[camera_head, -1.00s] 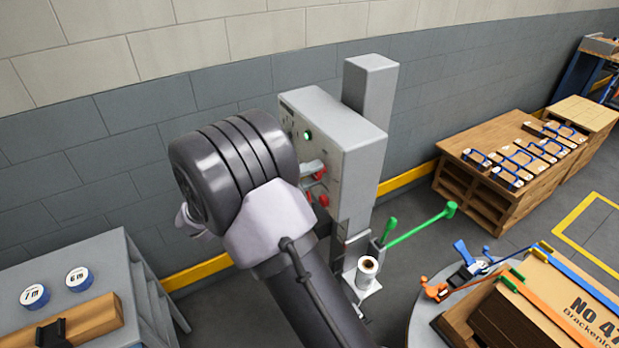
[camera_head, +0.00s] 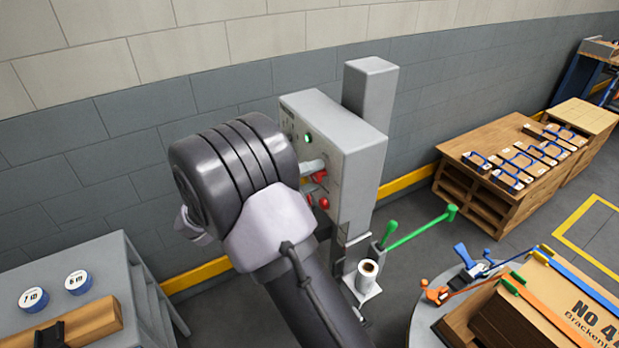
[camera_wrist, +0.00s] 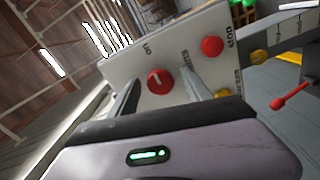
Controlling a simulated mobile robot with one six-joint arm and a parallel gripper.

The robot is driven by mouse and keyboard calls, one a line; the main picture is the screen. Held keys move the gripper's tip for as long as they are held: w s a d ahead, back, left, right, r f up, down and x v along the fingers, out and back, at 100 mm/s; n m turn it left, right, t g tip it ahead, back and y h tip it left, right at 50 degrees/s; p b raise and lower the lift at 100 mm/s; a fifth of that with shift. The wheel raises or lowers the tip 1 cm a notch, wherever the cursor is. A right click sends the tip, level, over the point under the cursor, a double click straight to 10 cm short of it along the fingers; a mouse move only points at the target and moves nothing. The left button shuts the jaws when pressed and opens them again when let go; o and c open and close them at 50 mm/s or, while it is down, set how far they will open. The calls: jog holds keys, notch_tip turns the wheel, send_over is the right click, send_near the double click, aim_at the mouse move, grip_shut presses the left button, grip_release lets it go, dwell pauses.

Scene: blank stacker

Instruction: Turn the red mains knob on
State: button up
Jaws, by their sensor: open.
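The red mains knob (camera_wrist: 160,81) is round with a white pointer line and sits on a pale panel in the wrist view. The line stands close to upright in that picture. My gripper (camera_wrist: 161,70) is open, with one finger on each side of the knob. I cannot tell whether either finger touches it. In the head view the grey control box (camera_head: 358,165) stands on a column at the wall. My gripper (camera_head: 313,167) is largely hidden behind my wrist, by the box's face, with red controls (camera_head: 324,202) near it.
A second red button (camera_wrist: 212,46) and a yellow one (camera_wrist: 259,57) are beside the knob. A green lamp (camera_head: 307,138) shows on the box. A green-handled lever (camera_head: 420,228) and a paper roll (camera_head: 367,273) are below right. A grey table (camera_head: 90,270) is at left.

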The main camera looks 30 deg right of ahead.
jog(key=a+p, duration=0.4)
jog(key=a, duration=1.3)
jog(key=shift+s+a, duration=0.2)
jog(key=shift+s, duration=0.1)
